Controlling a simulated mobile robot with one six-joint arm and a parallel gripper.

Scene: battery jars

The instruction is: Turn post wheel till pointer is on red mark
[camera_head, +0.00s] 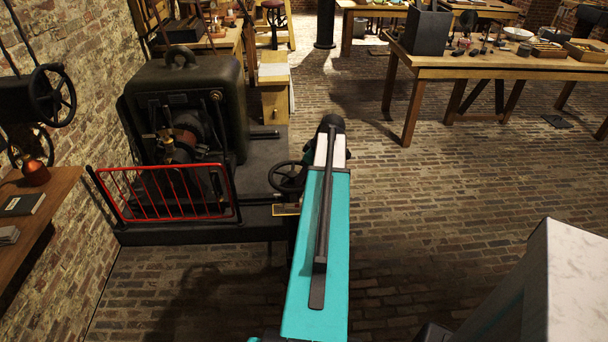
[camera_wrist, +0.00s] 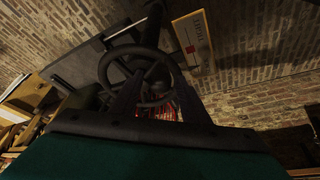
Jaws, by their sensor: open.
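The dark spoked post wheel (camera_head: 286,178) stands at the right front corner of the machine's base, partly covered by my teal arm. In the wrist view the wheel (camera_wrist: 106,72) is close ahead, seen at a slant. The pale yellow plate (camera_head: 284,210) is below the wheel. In the wrist view the plate (camera_wrist: 200,30) carries dark lettering and a small red mark (camera_wrist: 190,49). I cannot make out the pointer or its reading. My gripper (camera_wrist: 157,95) is open, its dark fingers near the wheel's lower rim; contact is unclear. It is hidden in the head view.
A red guard rail (camera_head: 165,193) fronts the dark machine (camera_head: 185,100). Another handwheel (camera_head: 52,95) is on the brick wall at left, above a wooden shelf (camera_head: 45,215). A wooden workbench (camera_head: 480,72) stands at back right.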

